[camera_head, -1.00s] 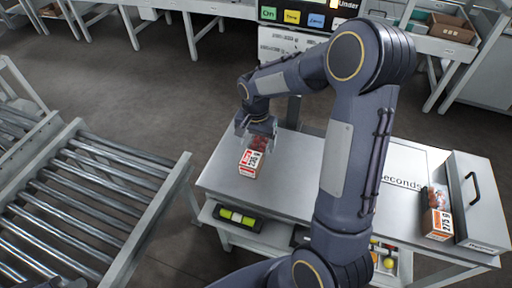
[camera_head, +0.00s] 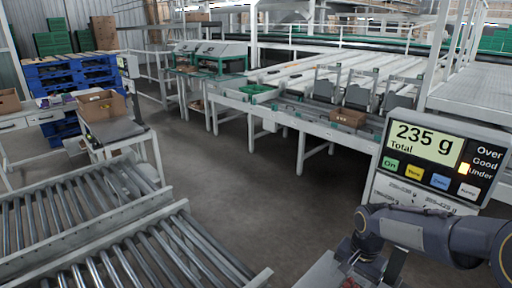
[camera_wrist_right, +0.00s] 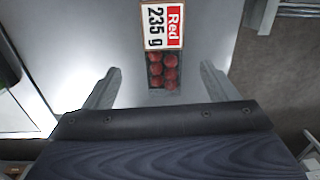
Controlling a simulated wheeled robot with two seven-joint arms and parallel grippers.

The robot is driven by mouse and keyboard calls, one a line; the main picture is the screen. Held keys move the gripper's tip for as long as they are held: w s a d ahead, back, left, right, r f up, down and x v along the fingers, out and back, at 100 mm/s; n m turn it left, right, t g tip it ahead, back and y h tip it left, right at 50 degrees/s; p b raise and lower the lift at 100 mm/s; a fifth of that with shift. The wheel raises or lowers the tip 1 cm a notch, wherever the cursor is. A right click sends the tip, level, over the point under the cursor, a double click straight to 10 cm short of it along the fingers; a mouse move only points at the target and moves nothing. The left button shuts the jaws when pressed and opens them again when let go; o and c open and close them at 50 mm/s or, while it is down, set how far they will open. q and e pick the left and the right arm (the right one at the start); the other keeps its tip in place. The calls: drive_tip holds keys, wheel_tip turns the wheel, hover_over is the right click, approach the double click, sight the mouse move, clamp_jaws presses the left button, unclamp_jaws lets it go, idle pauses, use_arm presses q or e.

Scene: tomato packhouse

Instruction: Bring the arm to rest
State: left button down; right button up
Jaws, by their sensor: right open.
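My right arm (camera_head: 440,236) comes in at the lower right of the head view, with its gripper low near the bottom edge. In the right wrist view my right gripper (camera_wrist_right: 158,82) is open, one finger on each side and apart from the punnet. A small punnet of red tomatoes (camera_wrist_right: 163,70) lies on the grey bench top (camera_wrist_right: 85,45) between and beyond the fingers. Its label reads "Red 235 g". The scale display (camera_head: 440,155) reads "235 g Total", with a lit lamp beside "Under". My left gripper is out of view.
Roller conveyors (camera_head: 110,225) fill the lower left. A side table with a cardboard box (camera_head: 101,106) stands behind them. A long sorting line (camera_head: 300,115) crosses the back, with a brown box (camera_head: 348,117) on it. The floor (camera_head: 255,190) between is clear.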

drive_tip(key=s+a+r+n+t+y+p, duration=0.1)
drive_tip(key=s+a+r+n+t+p, duration=0.1)
drive_tip(key=s+r, duration=0.6)
drive_tip(key=s+a+r+n+t+y+p, duration=0.2)
drive_tip(key=s+a+r+n+p, duration=0.3)
drive_tip(key=s+r, duration=0.4)
drive_tip(key=s+t+p, duration=0.1)
drive_tip(key=s, duration=0.2)
drive_tip(key=shift+s+n, duration=0.35)
drive_tip(key=shift+n, duration=0.05)
